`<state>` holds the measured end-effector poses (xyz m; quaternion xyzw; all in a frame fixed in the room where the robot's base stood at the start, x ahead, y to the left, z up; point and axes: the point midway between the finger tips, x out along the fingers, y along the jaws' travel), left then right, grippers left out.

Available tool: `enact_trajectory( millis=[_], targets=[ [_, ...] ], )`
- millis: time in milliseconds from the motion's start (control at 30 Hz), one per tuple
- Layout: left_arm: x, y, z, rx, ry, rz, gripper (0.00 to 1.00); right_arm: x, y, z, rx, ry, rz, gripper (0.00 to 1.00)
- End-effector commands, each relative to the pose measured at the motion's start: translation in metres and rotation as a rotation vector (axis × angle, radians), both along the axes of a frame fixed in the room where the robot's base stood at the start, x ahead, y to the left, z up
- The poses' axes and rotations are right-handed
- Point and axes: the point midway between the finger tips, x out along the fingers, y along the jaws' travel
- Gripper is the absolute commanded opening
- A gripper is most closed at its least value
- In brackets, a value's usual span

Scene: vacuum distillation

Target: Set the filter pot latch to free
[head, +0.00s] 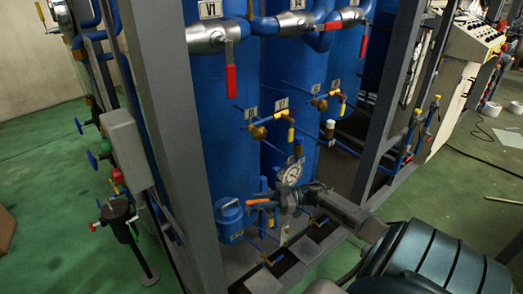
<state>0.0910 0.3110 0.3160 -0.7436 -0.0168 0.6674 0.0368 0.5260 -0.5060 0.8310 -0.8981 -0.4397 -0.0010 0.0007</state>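The filter pot (229,222) looks like the small blue pot low in the frame, beside the tall blue columns. A small orange-red lever (259,203) sticks out to the right of its top; it may be the latch, but its setting is too small to read. My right gripper (280,199) reaches in from the right, with its tip at or very near the lever's right end. I cannot tell whether it touches or grips the lever. My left gripper is not in view.
A round gauge (292,174) sits just above my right gripper. Grey frame posts (168,130) stand left and right of the columns. Valves with red handles (231,81) and yellow handles hang higher up.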

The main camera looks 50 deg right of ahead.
Motion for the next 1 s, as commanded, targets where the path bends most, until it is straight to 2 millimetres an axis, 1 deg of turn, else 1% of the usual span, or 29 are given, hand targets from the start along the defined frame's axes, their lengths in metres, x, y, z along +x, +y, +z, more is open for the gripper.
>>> enact_trajectory(
  millis=[267,367,467,800,900,1000],
  targets=[
    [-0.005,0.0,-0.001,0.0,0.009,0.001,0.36,0.0,0.0,0.0,-0.002,0.001,0.0,0.36],
    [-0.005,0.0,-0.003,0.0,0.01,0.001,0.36,-0.002,-0.003,-0.002,-0.003,0.002,0.0,0.36],
    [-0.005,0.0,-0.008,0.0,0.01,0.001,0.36,-0.009,-0.013,-0.003,-0.003,0.004,-0.001,0.36],
    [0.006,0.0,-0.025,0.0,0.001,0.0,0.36,-0.05,-0.065,-0.004,-0.005,0.004,-0.001,0.36],
    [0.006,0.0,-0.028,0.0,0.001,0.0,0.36,-0.059,-0.076,-0.003,-0.003,0.004,0.0,0.36],
    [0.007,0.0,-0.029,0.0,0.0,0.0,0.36,-0.064,-0.082,-0.002,-0.002,0.002,0.0,0.36]
  ],
)
